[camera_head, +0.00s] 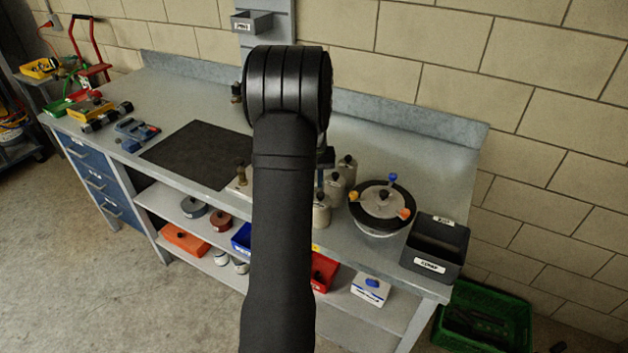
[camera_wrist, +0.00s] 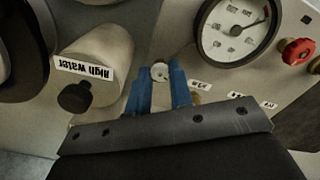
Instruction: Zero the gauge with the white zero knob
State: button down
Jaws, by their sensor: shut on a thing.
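In the wrist view, the blue fingers of my gripper (camera_wrist: 160,85) are closed around a small round white knob (camera_wrist: 160,71), whose face shows between the tips. The pressure gauge (camera_wrist: 238,30) is up and to the right, with a white dial and a dark rim cut by the top edge. Its dark needle points to the right side of the dial; the markings are too blurred to read. In the head view my arm covers the gripper, the gauge and the white knob.
A red knob (camera_wrist: 297,51) sits right of the gauge. A pale cylinder labelled High Water (camera_wrist: 108,52), with a black knob (camera_wrist: 75,97), stands left of my fingers. On the bench (camera_head: 188,95) are a dark mat (camera_head: 195,155) and a black bin (camera_head: 435,248).

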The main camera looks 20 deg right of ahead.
dwell(0.3)
jog(key=c, duration=1.3)
grip_release()
